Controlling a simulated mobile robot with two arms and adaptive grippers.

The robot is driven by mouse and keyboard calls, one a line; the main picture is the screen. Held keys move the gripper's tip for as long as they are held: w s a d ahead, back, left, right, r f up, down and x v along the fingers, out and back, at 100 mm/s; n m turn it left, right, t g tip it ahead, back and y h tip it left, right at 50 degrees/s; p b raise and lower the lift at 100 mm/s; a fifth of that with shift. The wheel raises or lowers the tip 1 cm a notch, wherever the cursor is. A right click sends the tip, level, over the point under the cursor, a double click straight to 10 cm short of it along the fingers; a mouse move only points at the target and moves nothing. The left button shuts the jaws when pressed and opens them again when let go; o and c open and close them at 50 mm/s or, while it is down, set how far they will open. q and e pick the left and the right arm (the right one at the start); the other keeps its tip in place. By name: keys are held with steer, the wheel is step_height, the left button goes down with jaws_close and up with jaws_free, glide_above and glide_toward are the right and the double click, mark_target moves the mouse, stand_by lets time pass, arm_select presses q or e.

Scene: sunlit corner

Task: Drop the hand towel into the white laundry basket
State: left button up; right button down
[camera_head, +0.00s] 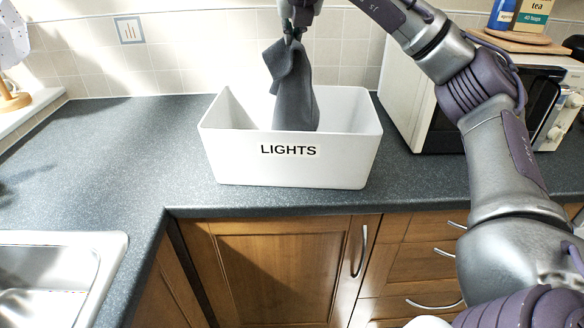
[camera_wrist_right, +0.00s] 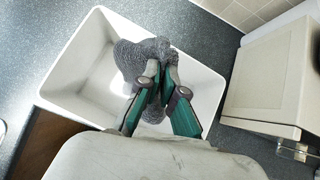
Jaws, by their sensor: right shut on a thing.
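The dark grey hand towel (camera_head: 296,92) hangs from my right gripper (camera_head: 293,33), which is shut on its top. The towel's lower part is hidden behind the front wall of the white laundry basket (camera_head: 290,168), labelled LIGHTS, so I cannot tell there whether it touches the bottom. In the right wrist view the gripper (camera_wrist_right: 160,90) pinches the grey towel (camera_wrist_right: 135,58) over the open basket (camera_wrist_right: 72,72). The basket's visible inside is otherwise empty. My left gripper is not in view.
The basket stands on a dark speckled worktop (camera_head: 110,140). A white microwave (camera_head: 408,105) stands close on its right, with a board and packets on top. A steel sink (camera_head: 60,275) lies at the front left. The worktop left of the basket is clear.

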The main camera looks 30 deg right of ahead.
arm_select(q)
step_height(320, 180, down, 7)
steer(key=b, duration=0.6)
arm_select(e)
step_height(320, 180, down, 13)
steer(key=b, duration=0.3)
steer(key=shift+b, duration=0.4)
steer(key=c, duration=1.3)
jaws_free()
steer(key=shift+f, duration=0.15)
steer(key=shift+o, duration=0.5)
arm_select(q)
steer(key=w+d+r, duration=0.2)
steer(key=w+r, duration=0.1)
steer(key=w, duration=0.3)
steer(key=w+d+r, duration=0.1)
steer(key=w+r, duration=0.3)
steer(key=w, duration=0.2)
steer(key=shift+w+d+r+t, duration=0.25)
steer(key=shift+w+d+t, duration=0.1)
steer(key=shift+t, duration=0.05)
arm_select(e)
steer(key=o, duration=0.5)
steer(key=shift+o, duration=0.2)
